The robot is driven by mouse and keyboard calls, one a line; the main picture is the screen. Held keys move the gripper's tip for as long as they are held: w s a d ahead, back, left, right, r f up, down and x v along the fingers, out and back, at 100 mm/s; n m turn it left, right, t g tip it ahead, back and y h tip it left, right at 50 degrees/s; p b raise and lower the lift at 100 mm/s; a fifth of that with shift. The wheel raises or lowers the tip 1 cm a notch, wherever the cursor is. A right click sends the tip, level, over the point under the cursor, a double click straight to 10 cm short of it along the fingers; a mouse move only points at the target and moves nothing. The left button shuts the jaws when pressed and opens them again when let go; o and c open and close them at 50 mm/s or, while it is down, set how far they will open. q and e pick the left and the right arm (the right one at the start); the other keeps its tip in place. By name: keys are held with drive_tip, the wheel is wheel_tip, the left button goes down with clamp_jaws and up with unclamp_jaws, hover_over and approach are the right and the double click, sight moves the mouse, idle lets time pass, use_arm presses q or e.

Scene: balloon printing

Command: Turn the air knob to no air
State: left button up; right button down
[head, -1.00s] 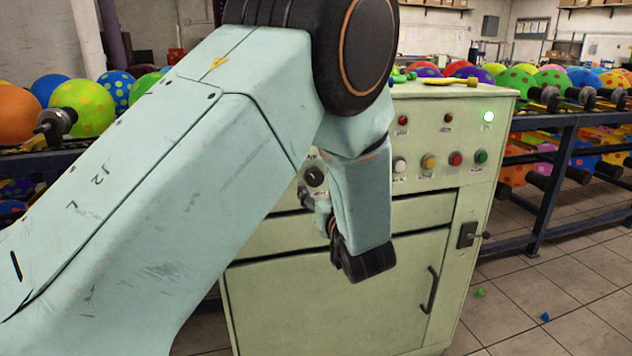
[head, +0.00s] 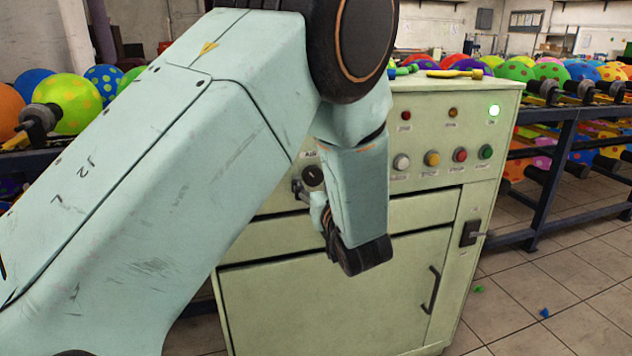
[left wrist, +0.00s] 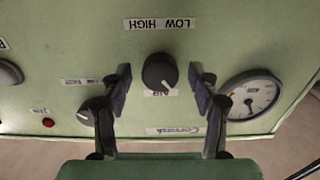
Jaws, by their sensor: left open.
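The air knob (left wrist: 158,71) is a round black dial on the pale green panel, in the middle of the left wrist view. Its white mark points down and slightly right there. An "AIR" label lies just below it and a "LOW HIGH" label above it. My left gripper (left wrist: 160,82) is open, with one finger on each side of the knob and visible gaps on both sides. How deep the fingers reach around it I cannot tell. In the head view a dark knob (head: 313,175) shows beside my left gripper (head: 299,190), which my own arm partly hides.
A smaller dark knob (left wrist: 92,112) sits beside the left finger, and a round gauge (left wrist: 250,94) beside the right finger. Balloon racks (head: 560,130) stand behind.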

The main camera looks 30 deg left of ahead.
use_arm(q)
drive_tip(key=shift+s, duration=0.1)
drive_tip(key=c, duration=1.2)
